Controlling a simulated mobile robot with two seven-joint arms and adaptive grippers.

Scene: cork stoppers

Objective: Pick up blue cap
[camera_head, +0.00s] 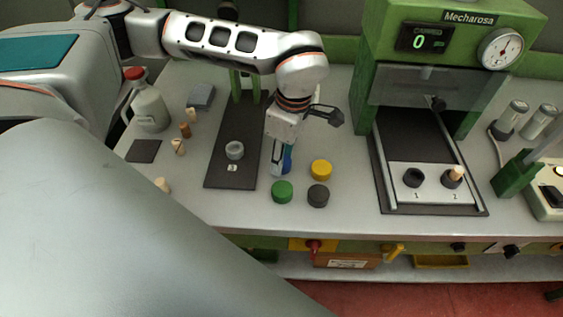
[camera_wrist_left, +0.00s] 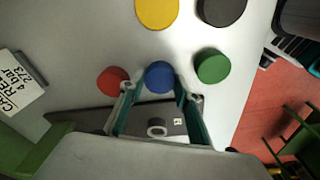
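The blue cap (camera_head: 288,158) stands on the grey bench, mostly hidden behind my left gripper (camera_head: 278,172) in the head view. In the left wrist view the blue cap (camera_wrist_left: 160,77) shows whole, between the fingertips of my left gripper (camera_wrist_left: 158,88). The fingers are spread, one on each side, with no clear contact visible. A red cap (camera_wrist_left: 112,80) lies close beside the left finger in that view; the arm hides it in the head view. A green cap (camera_wrist_left: 212,66) lies near the other finger. My right gripper is not in view.
A yellow cap (camera_head: 321,169) and a black cap (camera_head: 318,195) stand close by. A dark plate (camera_head: 232,178) with a grey ring (camera_head: 235,150) lies to the left, cork stoppers (camera_head: 178,147) and a bottle (camera_head: 150,108) beyond. A green press (camera_head: 450,40) stands right.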

